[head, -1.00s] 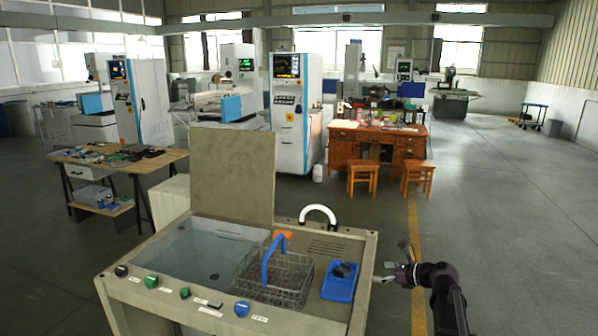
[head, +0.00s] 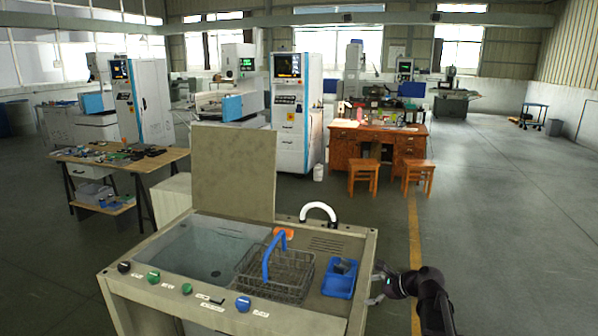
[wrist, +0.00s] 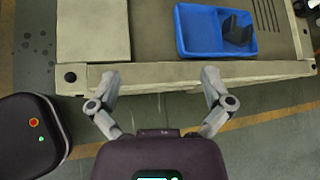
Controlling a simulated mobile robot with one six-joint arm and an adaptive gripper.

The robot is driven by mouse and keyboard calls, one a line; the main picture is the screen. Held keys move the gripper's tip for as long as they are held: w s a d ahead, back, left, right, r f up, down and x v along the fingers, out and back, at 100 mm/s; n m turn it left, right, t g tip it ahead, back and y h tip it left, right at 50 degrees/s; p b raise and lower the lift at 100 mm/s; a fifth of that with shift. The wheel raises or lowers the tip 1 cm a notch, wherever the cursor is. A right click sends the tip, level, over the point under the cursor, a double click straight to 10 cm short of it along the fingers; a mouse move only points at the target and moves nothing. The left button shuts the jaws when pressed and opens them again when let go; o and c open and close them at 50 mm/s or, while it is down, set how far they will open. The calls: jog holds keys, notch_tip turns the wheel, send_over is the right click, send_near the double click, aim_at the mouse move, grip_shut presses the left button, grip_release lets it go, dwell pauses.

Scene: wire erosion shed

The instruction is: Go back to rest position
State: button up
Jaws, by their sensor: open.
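My gripper (wrist: 160,90) is open and empty in the wrist view, its two fingers spread wide in front of the edge of the beige cleaning machine. In the head view my gripper (head: 377,282) is at the right side of the machine (head: 335,305), beside the blue tray. The blue tray (head: 338,290) lies on the machine's top and holds a dark grey block (head: 346,267). The tray (wrist: 195,35) and the dark block (wrist: 238,30) also show beyond the fingers in the wrist view.
A wire basket (head: 290,275) with a blue handle stands on the machine top, left of the tray. The lid (head: 235,170) is raised. A workbench (head: 120,160) stands at left, a wooden desk (head: 345,145) and stools behind.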

jog(key=s+a+f+n+g+h, duration=0.1)
jog(key=s+f+n, duration=0.1)
jog(key=s+n, duration=0.1)
jog(key=s+a+f+n+g+h, duration=0.1)
jog(key=s+a+f+n, duration=0.1)
jog(key=s+n, duration=0.1)
jog(key=s+a+f+n+g+h, duration=0.1)
jog(key=s+f+n+g+h, duration=0.1)
jog(key=s+n, duration=0.1)
jog(key=shift+s+a+f+n+b, duration=0.25)
jog(key=shift+a+n+b, duration=0.1)
jog(key=shift+n, duration=0.45)
jog(key=s+f+n+g+h, duration=0.2)
jog(key=s+n+h, duration=0.3)
jog(key=s+n, duration=0.3)
jog(key=shift+s+d+f+n, duration=0.25)
jog(key=shift+f+n, duration=0.05)
jog(key=shift+n, duration=0.7)
